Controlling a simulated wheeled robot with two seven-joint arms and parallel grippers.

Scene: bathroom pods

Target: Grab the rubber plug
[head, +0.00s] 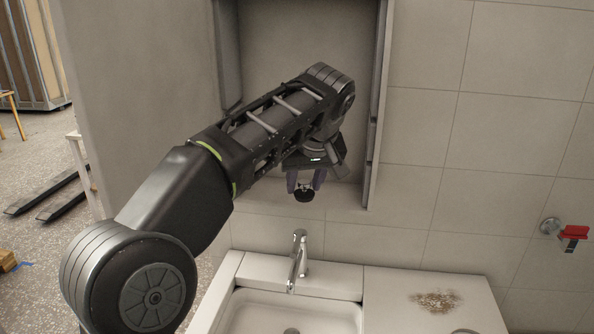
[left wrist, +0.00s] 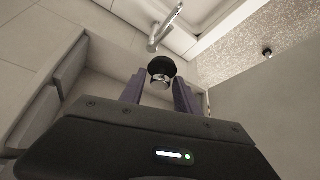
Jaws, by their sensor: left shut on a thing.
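The rubber plug (head: 304,194) is a small round black piece, held between the fingers of my left gripper (head: 305,181). In the left wrist view the plug (left wrist: 162,67) shows as a black disc with a pale, metallic-looking part beneath it. The purple-grey fingers of my left gripper (left wrist: 160,92) stand on either side of it, shut on it. The gripper is in front of the wall niche, above and behind the sink faucet (head: 298,260). My right gripper is in neither view.
The white sink (head: 290,312) lies below, with a counter (head: 400,310) to its right bearing a patch of brownish grains (head: 436,301). A red-handled valve (head: 574,232) is on the right wall. The niche's side wall (head: 376,110) stands close right of my left gripper.

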